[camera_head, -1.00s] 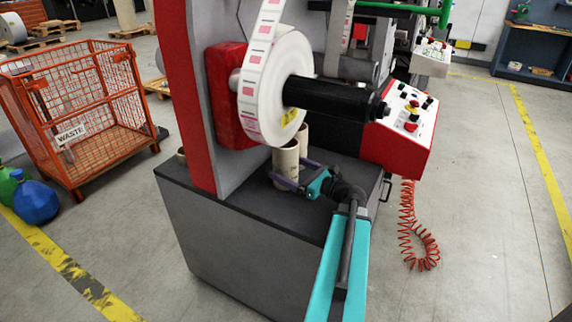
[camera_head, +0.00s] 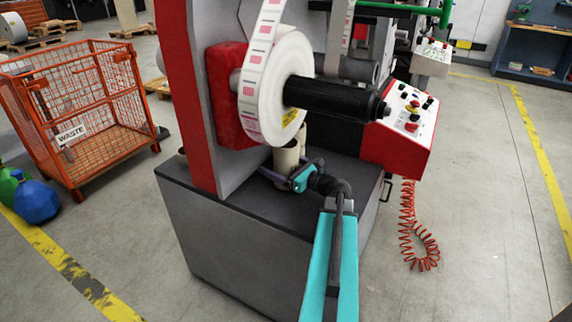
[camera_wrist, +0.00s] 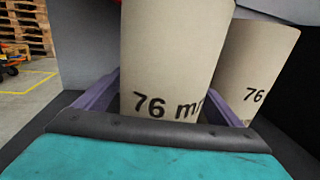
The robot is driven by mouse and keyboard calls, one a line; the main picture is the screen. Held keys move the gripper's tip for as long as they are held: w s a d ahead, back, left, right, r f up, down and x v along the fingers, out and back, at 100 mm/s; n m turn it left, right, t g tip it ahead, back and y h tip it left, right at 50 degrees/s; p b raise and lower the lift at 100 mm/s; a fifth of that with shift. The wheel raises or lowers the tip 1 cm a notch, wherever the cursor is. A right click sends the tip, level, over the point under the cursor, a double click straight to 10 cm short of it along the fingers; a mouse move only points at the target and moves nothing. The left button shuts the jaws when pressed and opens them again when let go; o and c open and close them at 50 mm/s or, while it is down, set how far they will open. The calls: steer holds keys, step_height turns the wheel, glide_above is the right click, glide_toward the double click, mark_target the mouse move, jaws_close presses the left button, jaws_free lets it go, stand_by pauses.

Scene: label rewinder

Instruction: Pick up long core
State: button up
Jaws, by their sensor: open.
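Two beige cardboard cores stand upright on the dark top of the machine cabinet, below the label roll. The nearer core (camera_head: 287,158) shows "76 mm" in the wrist view (camera_wrist: 170,55); its top is out of that picture. The other core (camera_head: 302,138) stands behind it, on the right in the wrist view (camera_wrist: 258,65). I cannot tell their lengths for certain. My gripper (camera_head: 289,174) is open and low over the cabinet top, its purple fingers on either side of the nearer core's lower part, as the wrist view (camera_wrist: 165,105) also shows.
The label roll (camera_head: 283,95) and the black shaft (camera_head: 335,98) hang just above the cores. The red control box (camera_head: 395,140) is to the right. The cabinet top (camera_head: 235,188) is bare at front left. An orange waste cage (camera_head: 75,110) stands at left.

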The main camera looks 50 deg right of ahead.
steer(key=c, duration=1.3)
steer(key=shift+o, duration=0.2)
steer(key=shift+r, duration=0.1)
steer(key=shift+s+r, duration=0.2)
steer(key=shift+r, duration=0.5)
step_height(320, 180, up, 5)
steer(key=s+d, duration=0.2)
steer(key=s, duration=0.7)
steer(key=s+d, duration=0.3)
steer(key=s, duration=0.7)
steer(key=shift+r+p, duration=0.2)
steer(key=shift+p, duration=0.2)
